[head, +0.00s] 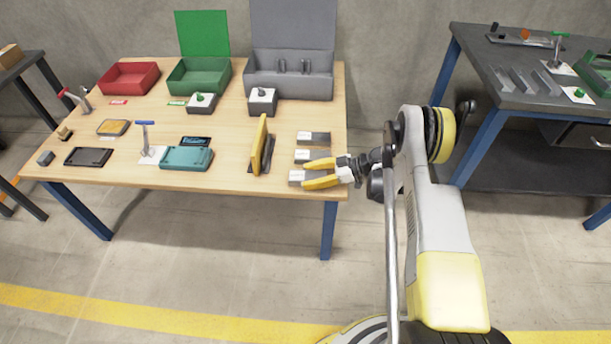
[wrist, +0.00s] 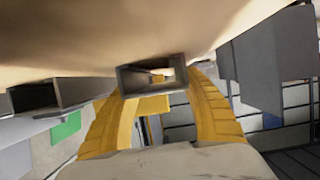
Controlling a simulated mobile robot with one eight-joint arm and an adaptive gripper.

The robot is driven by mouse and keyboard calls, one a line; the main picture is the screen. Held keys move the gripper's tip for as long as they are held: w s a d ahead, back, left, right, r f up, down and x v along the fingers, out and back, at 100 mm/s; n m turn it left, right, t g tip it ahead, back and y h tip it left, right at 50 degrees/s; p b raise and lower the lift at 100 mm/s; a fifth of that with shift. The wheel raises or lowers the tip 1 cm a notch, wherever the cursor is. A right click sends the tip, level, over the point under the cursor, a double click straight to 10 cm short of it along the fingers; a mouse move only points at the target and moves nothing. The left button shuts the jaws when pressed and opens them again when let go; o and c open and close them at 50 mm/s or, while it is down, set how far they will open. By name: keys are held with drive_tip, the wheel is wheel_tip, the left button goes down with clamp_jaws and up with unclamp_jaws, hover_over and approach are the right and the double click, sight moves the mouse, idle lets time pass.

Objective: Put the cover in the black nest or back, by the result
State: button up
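My gripper (head: 305,175) is at the table's right front corner, its two yellow fingers spread on either side of the nearest grey hollow block (head: 310,177), which has a white end. In the wrist view the block's open rectangular end (wrist: 152,75) lies between my fingers (wrist: 158,90); I cannot tell whether they touch it. Two similar grey blocks (head: 314,138) (head: 311,156) lie behind it. The black nest (head: 88,157) is a shallow dark tray at the left front and looks empty. I cannot tell for sure which thing is the cover.
A yellow plate (head: 260,147) stands upright left of my gripper. A teal fixture (head: 186,158) and a blue-topped lever (head: 146,138) stand mid-front. Red (head: 130,78), green (head: 198,76) and grey (head: 288,84) bins line the back. Two button boxes (head: 201,104) (head: 262,102) stand before them.

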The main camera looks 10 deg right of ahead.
drive_tip(key=shift+o, duration=0.9)
